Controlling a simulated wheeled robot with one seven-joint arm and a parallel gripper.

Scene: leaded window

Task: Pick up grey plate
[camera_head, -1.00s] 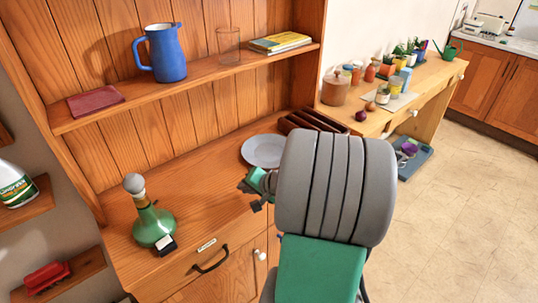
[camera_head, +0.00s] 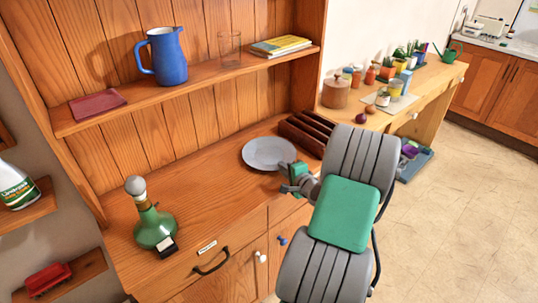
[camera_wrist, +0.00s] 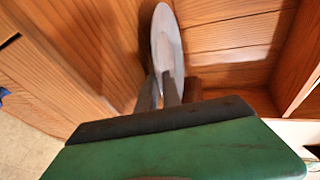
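The grey plate (camera_head: 267,151) lies on the wooden counter of the hutch, near its right side. My gripper (camera_head: 288,178) is at the plate's front right edge, in front of the counter. In the wrist view the plate (camera_wrist: 164,40) shows as a thin, nearly edge-on oval just past the fingertips. The two fingers (camera_wrist: 159,88) stand apart, so my gripper looks open, with the plate's near rim in line with the gap. I cannot tell whether the rim is between the fingers or touching them.
A dark brown wooden rack (camera_head: 306,133) stands close to the plate's right. A green bottle (camera_head: 154,226) stands at the counter's front left. The shelf (camera_head: 205,77) above holds a blue jug (camera_head: 165,56), a glass (camera_head: 230,48) and books (camera_head: 280,45). The counter's middle is clear.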

